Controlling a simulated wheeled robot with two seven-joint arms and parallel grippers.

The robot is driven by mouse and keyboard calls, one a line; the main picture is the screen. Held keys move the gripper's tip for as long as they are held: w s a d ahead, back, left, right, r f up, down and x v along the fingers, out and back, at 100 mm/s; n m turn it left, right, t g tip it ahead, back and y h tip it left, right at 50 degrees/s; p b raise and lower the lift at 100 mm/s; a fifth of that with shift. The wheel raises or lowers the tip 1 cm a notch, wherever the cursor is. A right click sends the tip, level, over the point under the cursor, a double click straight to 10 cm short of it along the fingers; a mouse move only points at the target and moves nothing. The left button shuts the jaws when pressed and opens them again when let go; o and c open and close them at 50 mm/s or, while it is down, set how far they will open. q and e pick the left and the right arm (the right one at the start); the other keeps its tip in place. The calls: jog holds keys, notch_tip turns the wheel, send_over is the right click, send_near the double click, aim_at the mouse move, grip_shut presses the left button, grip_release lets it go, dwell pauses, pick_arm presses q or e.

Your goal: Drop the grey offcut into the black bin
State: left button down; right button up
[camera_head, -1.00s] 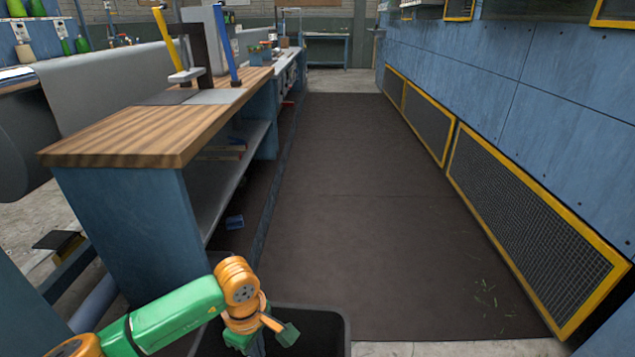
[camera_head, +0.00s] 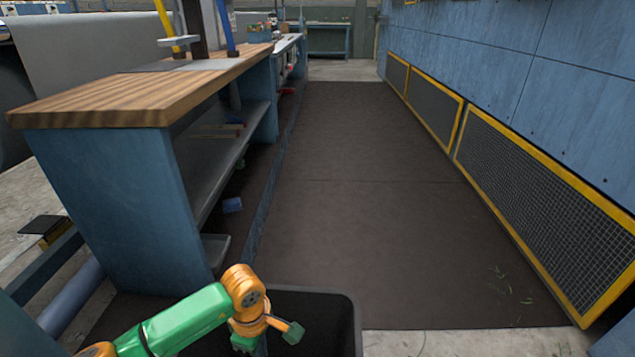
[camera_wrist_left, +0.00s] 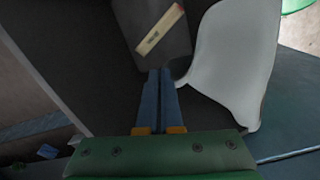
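The black bin (camera_head: 335,300) stands at the bottom middle of the head view, with its rim cut off by the frame. My left gripper (camera_head: 264,343) is over its left side, reaching down. In the left wrist view my left gripper's blue fingers (camera_wrist_left: 161,72) are close together and point into the dark bin (camera_wrist_left: 60,45). The grey offcut (camera_wrist_left: 235,55), a light curved sheet, hangs to the right of the fingers. Its narrow corner meets the fingertips and seems pinched there; the contact itself is hidden. The head view does not show the offcut. My right gripper is not in view.
A pale strip with print (camera_wrist_left: 160,30) shows in the bin, on a lighter grey patch. A wood-topped blue bench (camera_head: 110,110) stands left. A small blue piece (camera_head: 232,205) lies under its shelf. Blue wall panels with yellow-framed mesh (camera_head: 545,205) line the right.

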pick_arm(q)
grip_release()
dwell(0.7)
notch_tip(320, 180, up, 6)
jog(key=p, duration=0.4)
jog(key=shift+f, duration=0.2)
notch_tip(320, 180, up, 7)
jog(key=p, duration=0.1)
jog(key=shift+p, duration=0.4)
